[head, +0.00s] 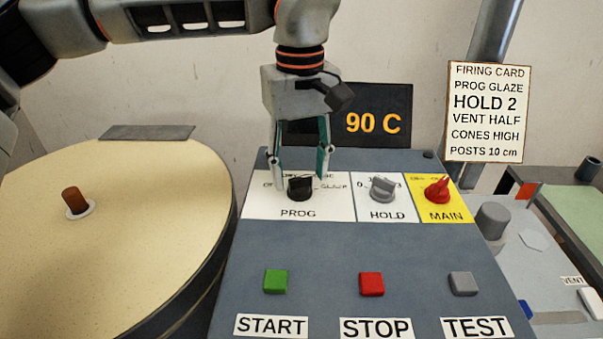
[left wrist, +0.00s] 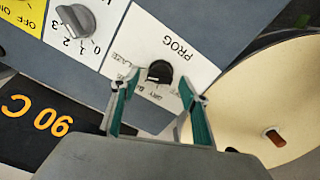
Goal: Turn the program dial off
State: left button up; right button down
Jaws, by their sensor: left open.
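The program dial is a black knob (head: 300,188) on the white PROG plate (head: 330,208) at the upper left of the control panel. It also shows in the left wrist view (left wrist: 158,72). My left gripper (head: 299,180) is over the dial from above, open, with one finger on each side of it. In the left wrist view both green fingers (left wrist: 160,98) are apart and the dial lies just beyond their tips, with a gap on each side. The plate's position words are partly covered by the fingers, so I cannot tell the dial's setting. My right gripper is not in view.
The grey HOLD dial (head: 383,190) and red MAIN dial (head: 437,190) sit to the right. START (head: 276,281), STOP (head: 371,284) and TEST (head: 463,284) buttons are in front. A display (head: 374,123) reads 90 C behind. A round kiln lid (head: 130,250) lies left.

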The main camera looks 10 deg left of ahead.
pick_arm(q)
jog(key=shift+f, duration=0.6)
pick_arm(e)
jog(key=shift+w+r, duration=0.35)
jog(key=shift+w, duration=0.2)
pick_arm(q)
jog(key=c, duration=1.1)
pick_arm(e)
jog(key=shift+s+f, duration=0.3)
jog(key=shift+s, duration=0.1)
